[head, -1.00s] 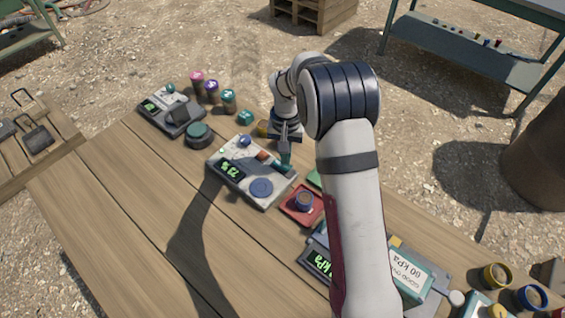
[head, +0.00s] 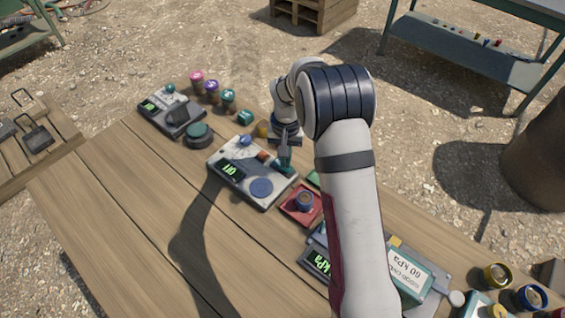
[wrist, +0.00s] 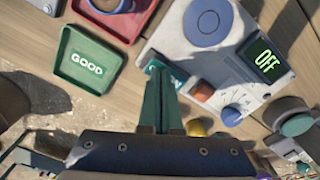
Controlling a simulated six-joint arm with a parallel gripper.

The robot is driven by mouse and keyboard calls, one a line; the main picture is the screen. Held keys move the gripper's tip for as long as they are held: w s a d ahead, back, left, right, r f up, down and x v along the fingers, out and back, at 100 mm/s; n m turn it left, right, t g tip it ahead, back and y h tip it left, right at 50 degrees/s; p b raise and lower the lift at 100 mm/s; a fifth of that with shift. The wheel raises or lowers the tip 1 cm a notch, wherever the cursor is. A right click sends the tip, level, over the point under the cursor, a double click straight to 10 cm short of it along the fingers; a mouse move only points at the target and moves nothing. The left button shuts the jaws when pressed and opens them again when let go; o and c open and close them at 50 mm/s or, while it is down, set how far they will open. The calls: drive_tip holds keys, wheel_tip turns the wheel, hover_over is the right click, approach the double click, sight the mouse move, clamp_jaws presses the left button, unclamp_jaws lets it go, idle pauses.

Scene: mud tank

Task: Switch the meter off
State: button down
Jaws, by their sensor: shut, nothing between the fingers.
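The meter (head: 226,182) is a pale grey box in the middle of the table, with a round blue pad, a blue knob, a brown-orange part and a small display. My gripper (head: 285,166) is shut and empty at the meter's far right edge. In the wrist view the fingertips (wrist: 158,72) are over a teal part with white lettering at the meter's edge and hide most of it. I cannot tell whether they touch it.
A green tray marked GOOD (wrist: 88,59) and a red tray (head: 291,206) holding a dark ring lie beside the meter. A kPa device (head: 313,263) is at front right. Another device (head: 160,106) and several coloured-lidded jars stand behind. The table's left front is clear.

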wheel_tip(320, 180, up, 7)
idle(0.7)
drive_tip(key=s+d+r+m, duration=0.1)
drive_tip(key=s+d+r, duration=0.1)
drive_tip(key=s+r, duration=0.95)
drive_tip(key=s+f+m+y, duration=0.1)
drive_tip(key=s, duration=2)
drive_tip(key=shift+s+a+f+m+y, duration=0.3)
drive_tip(key=shift+f+y, duration=0.05)
drive_tip(key=shift+y, duration=0.05)
